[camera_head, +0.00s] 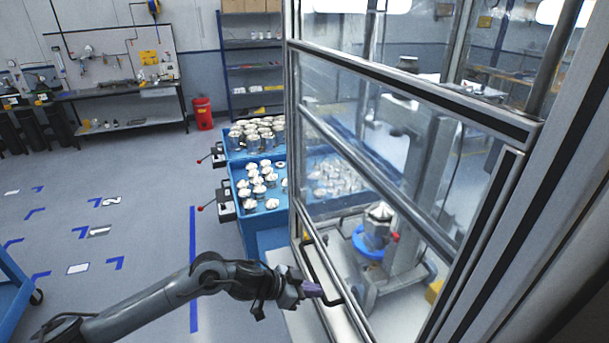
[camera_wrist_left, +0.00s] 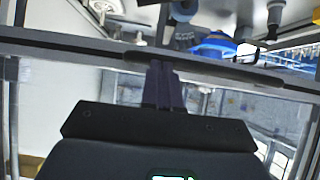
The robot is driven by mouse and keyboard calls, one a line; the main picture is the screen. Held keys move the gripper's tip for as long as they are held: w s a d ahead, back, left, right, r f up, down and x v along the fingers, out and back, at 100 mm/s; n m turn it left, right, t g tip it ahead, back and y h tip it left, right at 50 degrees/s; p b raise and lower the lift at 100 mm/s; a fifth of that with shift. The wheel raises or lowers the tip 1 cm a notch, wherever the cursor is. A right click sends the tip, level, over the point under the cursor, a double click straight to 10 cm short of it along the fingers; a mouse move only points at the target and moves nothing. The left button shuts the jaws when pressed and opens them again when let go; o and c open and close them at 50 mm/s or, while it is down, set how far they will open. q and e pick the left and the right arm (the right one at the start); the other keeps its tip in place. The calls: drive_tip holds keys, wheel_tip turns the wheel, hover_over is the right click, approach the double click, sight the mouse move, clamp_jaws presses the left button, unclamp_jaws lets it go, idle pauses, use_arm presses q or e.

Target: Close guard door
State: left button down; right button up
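The guard door (camera_head: 375,175) is a clear panel in a metal frame at the right of the head view. Its black bar handle (camera_head: 322,272) is low on the panel's left side. A dark bar also crosses the left wrist view (camera_wrist_left: 225,69). My left gripper (camera_head: 318,291) is at the handle's lower end, its purple-grey fingers together. In the left wrist view the fingertips (camera_wrist_left: 160,70) meet the bar, which runs across them rather than between them; firm contact cannot be judged. How far the door stands open is unclear. My right gripper is out of view.
Behind the panel is a fixture with a blue ring (camera_head: 367,246) and a metal part (camera_head: 380,213). Blue carts (camera_head: 250,222) with several metal housings stand left of the door. A red bin (camera_head: 202,113) stands farther back. The floor at left is mostly clear.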

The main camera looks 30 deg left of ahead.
use_arm(q)
wheel_tip(320, 180, down, 20)
drive_tip(key=b, duration=0.6)
drive_tip(key=shift+r, duration=0.25)
drive_tip(key=shift+f, duration=0.1)
